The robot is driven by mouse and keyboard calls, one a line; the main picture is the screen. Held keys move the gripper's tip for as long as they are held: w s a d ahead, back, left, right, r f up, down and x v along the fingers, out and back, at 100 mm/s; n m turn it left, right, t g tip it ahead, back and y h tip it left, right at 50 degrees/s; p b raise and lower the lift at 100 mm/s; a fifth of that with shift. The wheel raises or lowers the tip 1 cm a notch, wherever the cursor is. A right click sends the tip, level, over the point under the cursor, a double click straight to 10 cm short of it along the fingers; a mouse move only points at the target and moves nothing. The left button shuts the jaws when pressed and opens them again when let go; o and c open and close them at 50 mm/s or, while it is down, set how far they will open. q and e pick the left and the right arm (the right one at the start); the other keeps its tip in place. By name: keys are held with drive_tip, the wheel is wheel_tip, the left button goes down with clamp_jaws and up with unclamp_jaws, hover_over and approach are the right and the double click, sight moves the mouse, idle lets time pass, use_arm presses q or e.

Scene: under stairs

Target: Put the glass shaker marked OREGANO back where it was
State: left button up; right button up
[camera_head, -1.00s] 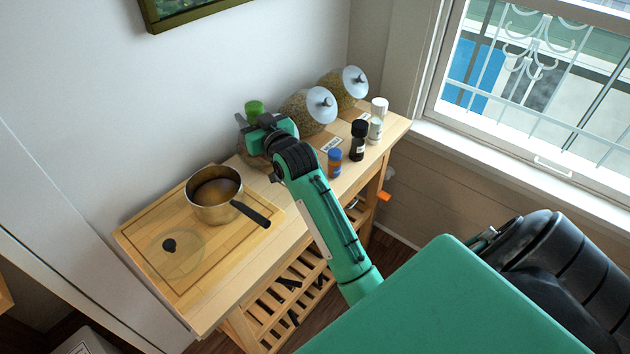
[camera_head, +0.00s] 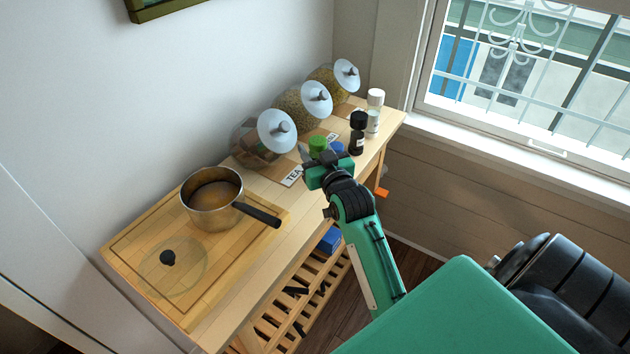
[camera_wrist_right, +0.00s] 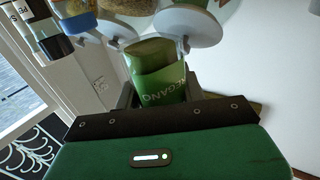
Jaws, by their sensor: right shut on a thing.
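The glass shaker marked OREGANO has a green cap (camera_head: 317,144) and a green label that shows upside down in the right wrist view (camera_wrist_right: 160,84). My right gripper (camera_head: 314,158) is shut on it, near the table's front edge and in front of the glass jars. The gripper hides the shaker's lower part in the head view, so I cannot tell whether it touches the table. A blue-capped shaker (camera_head: 337,147) is just behind and right of it, partly hidden. A black-capped shaker (camera_head: 357,134) and a white-capped shaker (camera_head: 375,112) stand farther right. My left gripper is not in view.
Three white-lidded glass jars (camera_head: 258,142) lean along the wall, with label cards such as TEA (camera_head: 293,176) before them. A pot (camera_head: 212,197) and a glass lid (camera_head: 172,262) are on the cutting board (camera_head: 140,215) at left. The window (camera_head: 520,80) is right.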

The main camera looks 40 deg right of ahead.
wheel_tip(320, 180, down, 6)
drive_tip(key=shift+r, duration=0.2)
wheel_tip(320, 180, down, 4)
drive_tip(key=shift+f+p, duration=0.2)
drive_tip(key=shift+p, duration=0.15)
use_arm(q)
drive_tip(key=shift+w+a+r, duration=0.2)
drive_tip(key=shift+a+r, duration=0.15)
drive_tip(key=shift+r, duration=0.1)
use_arm(e)
drive_tip(key=shift+f, duration=0.1)
drive_tip(key=shift+f, duration=0.2)
drive_tip(key=o, duration=1.3)
drive_tip(key=shift+r, duration=0.15)
